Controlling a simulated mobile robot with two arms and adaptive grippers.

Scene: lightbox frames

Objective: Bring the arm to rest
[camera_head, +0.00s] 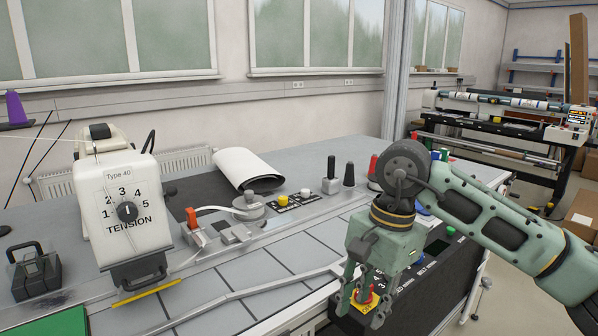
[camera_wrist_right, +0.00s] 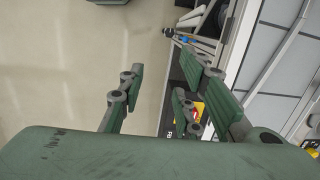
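My right arm (camera_head: 500,222) comes in from the right, green with dark joints. Its gripper (camera_head: 364,300) points down over the black control panel at the table's front edge. Its fingers are spread apart with nothing held between them. They also show spread in the right wrist view (camera_wrist_right: 165,88). A red knob on a yellow base (camera_head: 366,299) shows between and behind the fingers. I cannot tell whether a finger touches it. My left gripper is not in view.
A white tension unit (camera_head: 124,212) stands on the grey table (camera_head: 255,270) at left. Open floor (camera_wrist_right: 60,60) shows beside the table in the right wrist view.

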